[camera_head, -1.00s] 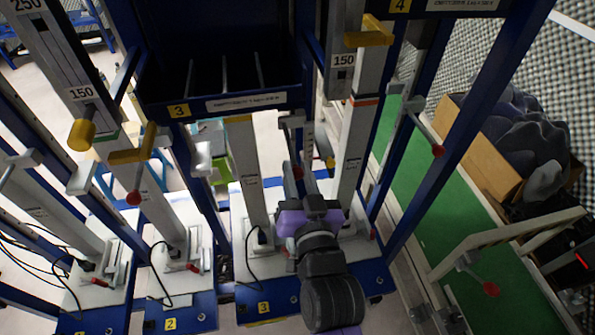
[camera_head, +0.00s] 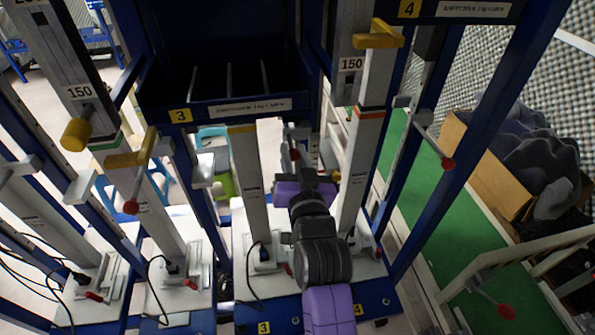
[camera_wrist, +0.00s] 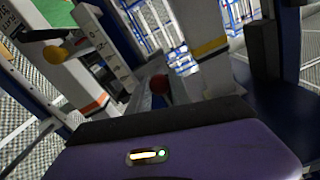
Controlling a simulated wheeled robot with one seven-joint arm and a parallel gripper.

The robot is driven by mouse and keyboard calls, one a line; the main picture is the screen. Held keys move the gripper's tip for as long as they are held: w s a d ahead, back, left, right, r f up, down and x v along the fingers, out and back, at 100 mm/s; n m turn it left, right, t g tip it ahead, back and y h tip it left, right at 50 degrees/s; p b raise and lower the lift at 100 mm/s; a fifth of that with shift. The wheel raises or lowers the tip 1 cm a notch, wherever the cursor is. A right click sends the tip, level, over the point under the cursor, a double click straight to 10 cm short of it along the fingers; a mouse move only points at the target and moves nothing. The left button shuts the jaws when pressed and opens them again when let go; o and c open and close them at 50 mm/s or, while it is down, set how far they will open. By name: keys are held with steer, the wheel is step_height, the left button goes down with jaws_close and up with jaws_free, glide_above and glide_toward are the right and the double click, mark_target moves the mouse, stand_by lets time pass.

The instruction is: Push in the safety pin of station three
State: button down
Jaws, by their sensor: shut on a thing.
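Station three carries a yellow "3" sign (camera_head: 180,115) on its dark blue box (camera_head: 220,85). Its red-knobbed safety pin (camera_head: 294,154) is at the column right of the box, just above my gripper (camera_head: 301,172). My purple and black gripper is at the knob, shut on the pin; the fingertips are mostly hidden. In the wrist view the red knob (camera_wrist: 159,84) stands right behind the dark edge of my gripper. How deep the pin sits cannot be seen.
Station two's red-knobbed pin (camera_head: 131,207) is at left. Station four, with its "4" sign (camera_head: 408,9), is at right, near another red knob (camera_head: 447,163). Pale upright columns (camera_head: 250,180) stand close on both sides of my arm. A cardboard box (camera_head: 510,175) is farther right.

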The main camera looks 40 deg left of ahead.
steer(key=shift+w+r, duration=0.1)
steer(key=c, duration=1.2)
jaws_free()
steer(key=shift+a, duration=0.1)
steer(key=v, duration=0.7)
steer(key=shift+s+d+b, duration=0.2)
steer(key=shift+d+b, duration=0.1)
steer(key=shift+b, duration=0.1)
